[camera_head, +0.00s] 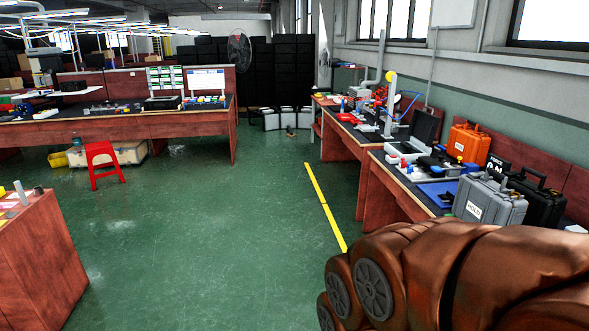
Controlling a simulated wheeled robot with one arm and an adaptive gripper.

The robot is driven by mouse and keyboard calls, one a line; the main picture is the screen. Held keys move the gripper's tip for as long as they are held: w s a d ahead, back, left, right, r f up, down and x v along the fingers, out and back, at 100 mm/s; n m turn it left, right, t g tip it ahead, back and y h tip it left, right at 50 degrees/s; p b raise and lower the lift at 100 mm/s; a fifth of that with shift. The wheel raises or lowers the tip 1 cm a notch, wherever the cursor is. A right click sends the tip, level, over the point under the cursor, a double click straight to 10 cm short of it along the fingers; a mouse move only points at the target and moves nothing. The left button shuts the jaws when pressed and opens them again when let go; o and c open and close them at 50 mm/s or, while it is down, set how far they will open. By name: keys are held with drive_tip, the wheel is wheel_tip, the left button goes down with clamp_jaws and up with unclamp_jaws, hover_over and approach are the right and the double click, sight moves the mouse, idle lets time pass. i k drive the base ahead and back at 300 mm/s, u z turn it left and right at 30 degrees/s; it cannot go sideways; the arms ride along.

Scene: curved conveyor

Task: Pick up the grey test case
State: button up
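The grey test case (489,200) stands upright on the near end of the right-hand workbench, its handle on top and a white label on its front. A black case (540,196) stands close behind it to the right. My arm, a large brown-copper shape, fills the lower right of the view and lies in front of the bench's near end. My gripper cannot be made out in this view.
An orange case (468,143) stands farther back on the right bench (378,189), with a blue mat (438,192) and small parts nearby. A red stool (101,162) stands by the far left bench (190,122). A wooden cabinet (42,262) is at near left. The green floor between is clear.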

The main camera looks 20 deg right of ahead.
sight(480, 199)
drive_tip(key=z, duration=0.15)
drive_tip(key=i, duration=1.7)
drive_tip(key=z, duration=1.2)
drive_tip(key=i, duration=1.25)
drive_tip(key=z, duration=1.05)
drive_tip(key=i, duration=0.25)
drive_tip(key=z, duration=0.25)
